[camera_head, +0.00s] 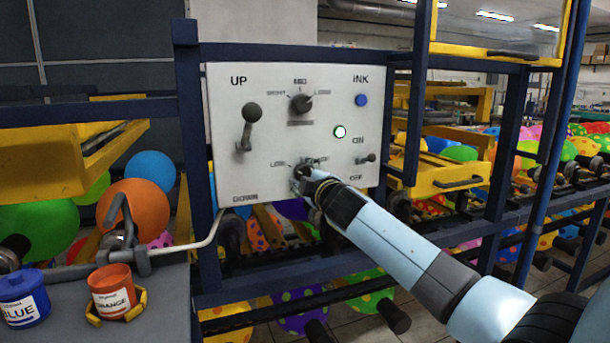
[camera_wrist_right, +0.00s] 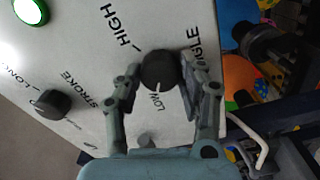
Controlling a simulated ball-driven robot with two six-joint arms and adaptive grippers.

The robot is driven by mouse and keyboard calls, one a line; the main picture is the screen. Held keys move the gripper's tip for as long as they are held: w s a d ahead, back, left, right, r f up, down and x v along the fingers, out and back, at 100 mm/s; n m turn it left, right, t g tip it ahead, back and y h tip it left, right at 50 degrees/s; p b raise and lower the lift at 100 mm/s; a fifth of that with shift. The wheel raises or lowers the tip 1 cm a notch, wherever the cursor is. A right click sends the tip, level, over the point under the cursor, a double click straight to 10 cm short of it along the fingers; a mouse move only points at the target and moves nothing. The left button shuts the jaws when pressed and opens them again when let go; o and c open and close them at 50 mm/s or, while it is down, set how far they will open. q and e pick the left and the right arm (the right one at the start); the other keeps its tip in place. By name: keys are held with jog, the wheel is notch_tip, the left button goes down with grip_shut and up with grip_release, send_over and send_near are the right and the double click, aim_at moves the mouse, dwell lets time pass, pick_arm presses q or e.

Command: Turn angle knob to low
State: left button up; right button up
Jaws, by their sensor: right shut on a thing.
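The angle knob (camera_wrist_right: 159,70) is black and round, on the white control panel (camera_head: 230,100). My right gripper (camera_wrist_right: 161,80) is shut on the knob, one finger on each side. In the head view my right gripper (camera_head: 306,180) is at the panel's lower middle and mostly hides the knob. My left gripper is not in view.
The panel also has a large lever (camera_head: 250,125), a stroke knob (camera_head: 301,103), a blue ink button (camera_head: 361,100), a lit green-ringed button (camera_head: 340,132) and a small ON/OFF switch (camera_head: 366,159). Blue (camera_head: 22,297) and orange (camera_head: 112,290) ink pots stand at lower left.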

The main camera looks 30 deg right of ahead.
jog(key=o, duration=1.2)
jog(key=v, duration=1.2)
jog(key=shift+a, duration=0.1)
